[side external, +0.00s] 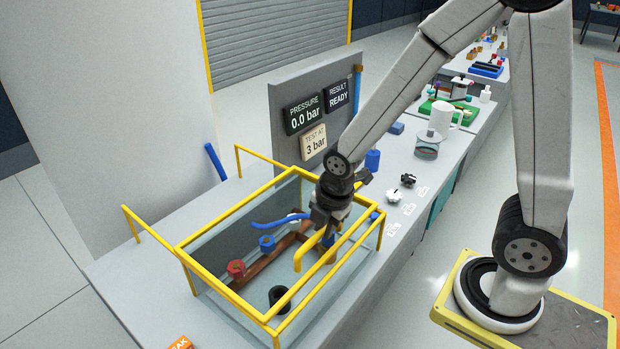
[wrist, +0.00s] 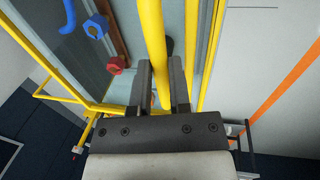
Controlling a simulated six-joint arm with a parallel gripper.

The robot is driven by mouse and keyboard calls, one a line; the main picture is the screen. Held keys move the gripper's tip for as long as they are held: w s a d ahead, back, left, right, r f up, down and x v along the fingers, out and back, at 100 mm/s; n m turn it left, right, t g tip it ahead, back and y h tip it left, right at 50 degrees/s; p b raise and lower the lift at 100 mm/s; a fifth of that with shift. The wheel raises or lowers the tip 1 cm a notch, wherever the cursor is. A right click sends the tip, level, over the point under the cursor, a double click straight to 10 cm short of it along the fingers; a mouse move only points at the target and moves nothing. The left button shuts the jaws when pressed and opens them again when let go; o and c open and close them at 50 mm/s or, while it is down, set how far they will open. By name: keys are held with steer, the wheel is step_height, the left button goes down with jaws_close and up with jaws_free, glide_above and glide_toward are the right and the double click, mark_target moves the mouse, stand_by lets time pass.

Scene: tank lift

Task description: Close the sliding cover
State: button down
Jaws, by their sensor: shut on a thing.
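My gripper (side external: 326,226) is low over the glass tank (side external: 225,262), at the right part of its yellow top frame. In the wrist view my gripper (wrist: 161,64) has its two dark fingers on either side of a yellow bar (wrist: 151,30) and is shut on it. In the side view this looks like the bent yellow handle (side external: 299,257) of the sliding cover, partly hidden by my gripper. The cover's clear panel is hard to make out, so I cannot tell how much of the tank it covers.
Yellow rails (side external: 150,232) extend behind the tank. Inside are a red valve (side external: 236,269), a blue valve (side external: 267,244) and a black ring (side external: 279,297). A grey panel (side external: 288,87) with displays stands behind. Several small parts, a jar (side external: 427,146) and a white mug (side external: 441,118) lie farther right.

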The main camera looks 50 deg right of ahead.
steer(key=shift+s, duration=1.35)
steer(key=shift+f, duration=0.1)
steer(key=c, duration=0.6)
jaws_free()
steer(key=shift+r, duration=0.2)
steer(key=shift+s+r, duration=0.25)
steer(key=shift+r, duration=1)
steer(key=shift+s+r, duration=0.2)
steer(key=shift+r, duration=1)
steer(key=shift+s+r, duration=0.25)
steer(key=shift+r, duration=1)
